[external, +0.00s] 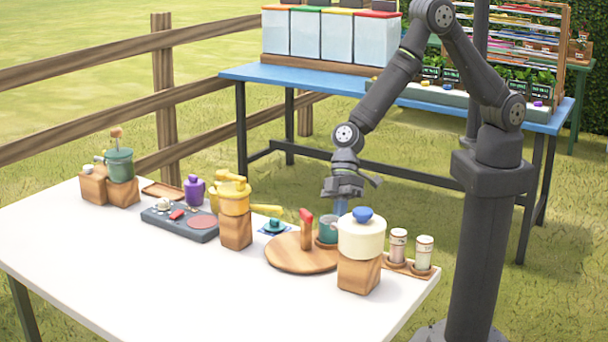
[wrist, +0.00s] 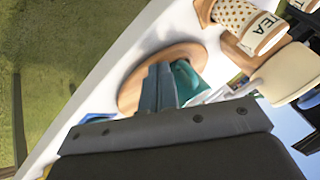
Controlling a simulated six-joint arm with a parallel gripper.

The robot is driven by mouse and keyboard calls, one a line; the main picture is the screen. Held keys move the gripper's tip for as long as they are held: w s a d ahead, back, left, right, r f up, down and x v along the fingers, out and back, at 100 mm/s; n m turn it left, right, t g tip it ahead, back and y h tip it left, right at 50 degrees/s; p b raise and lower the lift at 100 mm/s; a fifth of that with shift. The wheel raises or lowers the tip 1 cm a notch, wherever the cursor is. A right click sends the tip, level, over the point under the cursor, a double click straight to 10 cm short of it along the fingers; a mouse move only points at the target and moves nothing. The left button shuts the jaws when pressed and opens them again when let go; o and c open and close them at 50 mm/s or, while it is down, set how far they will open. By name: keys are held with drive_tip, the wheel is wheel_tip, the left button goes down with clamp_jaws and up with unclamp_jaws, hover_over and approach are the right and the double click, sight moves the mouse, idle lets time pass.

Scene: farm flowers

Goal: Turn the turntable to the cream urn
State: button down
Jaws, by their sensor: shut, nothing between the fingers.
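The turntable (external: 285,262) is a round wooden disc on the white table, with an upright wooden handle (external: 306,232) tipped red. A teal cup (external: 327,231) stands on its right side. The cream urn (external: 361,238) with a blue knob sits on a wooden block just right of the disc. My gripper (external: 341,208) is shut and empty, pointing down just above and behind the teal cup; I cannot tell if it touches. In the wrist view, my fingertips (wrist: 160,88) overlap the turntable (wrist: 135,80) and the teal cup (wrist: 187,82). The red handle is not visible there.
Two labelled canisters (external: 411,252) stand on a tray right of the urn. A yellow urn (external: 233,200) on a block, a grey panel (external: 180,224), a purple bottle (external: 194,190) and a green pot (external: 119,165) stand to the left. The front of the table is clear.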

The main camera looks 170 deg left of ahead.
drive_tip(key=shift+w+a, duration=0.1)
idle(0.3)
drive_tip(key=shift+w+m, duration=0.15)
drive_tip(key=shift+m, duration=0.15)
drive_tip(key=shift+w+a+h, duration=0.15)
drive_tip(key=shift+w+h, duration=0.05)
drive_tip(key=shift+h, duration=0.1)
drive_tip(key=shift+w+a+m+g+h, duration=0.2)
drive_tip(key=shift+w+m, duration=0.2)
drive_tip(key=shift+m, duration=0.1)
drive_tip(key=shift+w+a+m+g+h, duration=0.2)
drive_tip(key=shift+w+m, duration=0.2)
drive_tip(key=shift+m, duration=0.1)
drive_tip(key=shift+w+a+m+g+h, duration=0.2)
drive_tip(key=shift+w+m+g+h, duration=0.3)
drive_tip(key=shift+w+m, duration=0.45)
drive_tip(key=shift+w, duration=1.35)
